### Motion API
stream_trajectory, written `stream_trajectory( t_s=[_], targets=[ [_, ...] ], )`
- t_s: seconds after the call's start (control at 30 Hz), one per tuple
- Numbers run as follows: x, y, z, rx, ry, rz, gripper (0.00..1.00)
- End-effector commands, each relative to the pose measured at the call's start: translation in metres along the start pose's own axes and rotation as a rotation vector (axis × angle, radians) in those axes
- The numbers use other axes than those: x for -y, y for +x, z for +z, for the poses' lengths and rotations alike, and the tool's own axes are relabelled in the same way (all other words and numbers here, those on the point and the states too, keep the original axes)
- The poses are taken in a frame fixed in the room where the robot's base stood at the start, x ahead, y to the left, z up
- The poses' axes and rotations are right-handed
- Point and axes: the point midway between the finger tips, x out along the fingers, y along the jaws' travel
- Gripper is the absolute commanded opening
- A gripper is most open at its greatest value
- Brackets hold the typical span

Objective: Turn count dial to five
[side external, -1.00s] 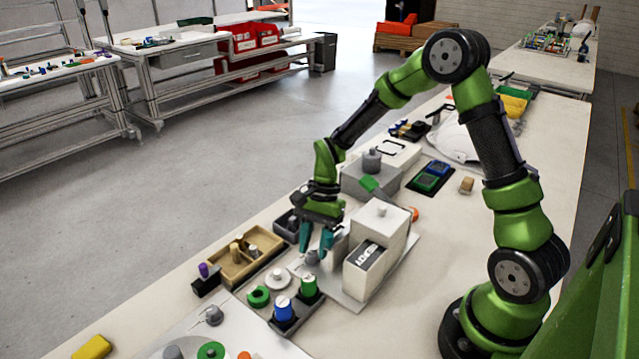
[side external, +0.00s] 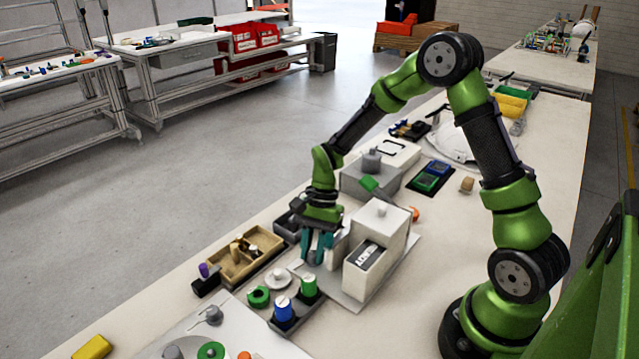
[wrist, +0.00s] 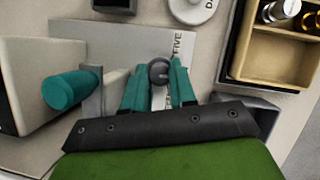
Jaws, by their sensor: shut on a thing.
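The count dial is a small grey knob (wrist: 159,70) on a light plate; in the wrist view it sits between my fingertips. My gripper (wrist: 158,82) has teal fingers and is shut on the knob. Beside it, printed lettering on the plate (wrist: 120,35) includes the word "FIVE". In the side view my gripper (side external: 318,258) points down in front of the white box, and the fingers mostly hide the knob. Which mark the dial points to cannot be told.
A white box (side external: 384,230) with a lettered front stands close right of my gripper. A wooden tray (side external: 232,268) lies to the left. Blue (side external: 283,308) and green (side external: 308,285) cylinders stand in front. A grey box (side external: 352,182) is behind.

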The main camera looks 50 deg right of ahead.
Motion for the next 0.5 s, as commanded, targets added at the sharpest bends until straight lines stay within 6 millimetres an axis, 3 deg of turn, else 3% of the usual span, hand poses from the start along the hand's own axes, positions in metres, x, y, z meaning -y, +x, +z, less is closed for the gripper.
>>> stream_trajectory(
  t_s=[0.5],
  targets=[
    [0.0031,-0.0008,0.0003,-0.002,-0.345,0.143,0.00]
  ],
)
